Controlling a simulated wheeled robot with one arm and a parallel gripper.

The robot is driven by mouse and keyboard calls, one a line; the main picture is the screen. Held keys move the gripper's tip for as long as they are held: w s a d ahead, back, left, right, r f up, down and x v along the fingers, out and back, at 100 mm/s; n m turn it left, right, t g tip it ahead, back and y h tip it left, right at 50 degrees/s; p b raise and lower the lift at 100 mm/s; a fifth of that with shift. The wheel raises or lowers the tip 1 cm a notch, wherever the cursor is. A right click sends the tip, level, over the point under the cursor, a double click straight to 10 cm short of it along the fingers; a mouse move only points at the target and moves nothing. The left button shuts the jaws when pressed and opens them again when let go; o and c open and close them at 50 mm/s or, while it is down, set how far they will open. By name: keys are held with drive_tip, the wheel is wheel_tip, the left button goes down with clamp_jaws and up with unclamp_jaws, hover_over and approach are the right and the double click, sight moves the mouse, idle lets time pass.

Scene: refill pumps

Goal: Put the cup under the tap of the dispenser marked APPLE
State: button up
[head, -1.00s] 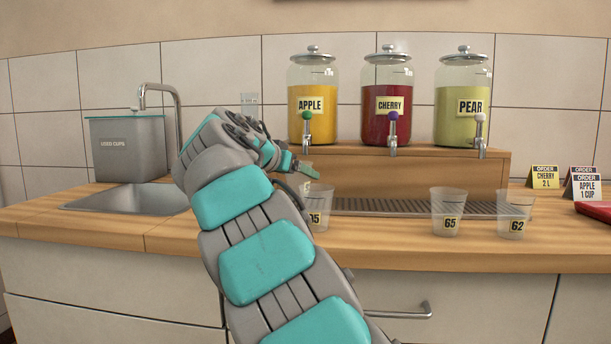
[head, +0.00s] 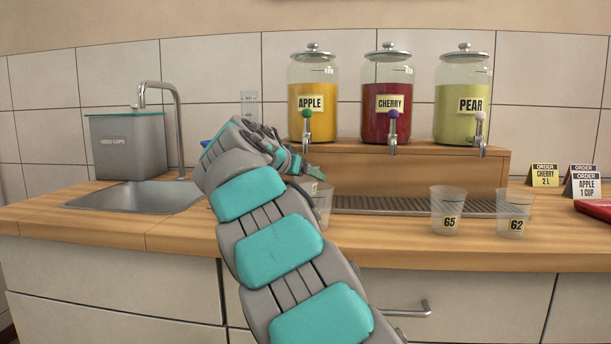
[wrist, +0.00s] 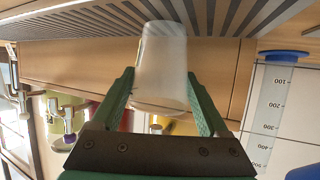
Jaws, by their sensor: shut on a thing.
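The APPLE dispenser (head: 312,125), a glass jar of yellow-orange liquid, stands leftmost on the wooden riser. Its tap (head: 307,138) has a green knob. My gripper (wrist: 160,78) is shut on a clear cup (wrist: 162,55), with one finger on each side of it. In the head view the cup (head: 324,205) is at the counter's front left of the drip grate, below and slightly right of the APPLE tap.
CHERRY (head: 387,120) and PEAR (head: 462,115) dispensers stand to the right. Cups 65 (head: 447,205) and 62 (head: 514,208) stand before the drip grate (head: 430,205). A measuring cylinder (wrist: 275,110) with a blue base is near my gripper. Order cards (head: 584,188) stand at right; sink (head: 130,197) at left.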

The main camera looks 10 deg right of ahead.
drive_tip(key=shift+f, duration=0.25)
drive_tip(key=o, duration=1.3)
drive_tip(key=shift+r, duration=0.15)
drive_tip(key=shift+r, duration=0.25)
drive_tip(key=shift+s+a, duration=0.25)
drive_tip(key=b+v, duration=0.1)
drive_tip(key=v, duration=1)
drive_tip(key=shift+s+r, duration=0.1)
drive_tip(key=shift+s, duration=0.05)
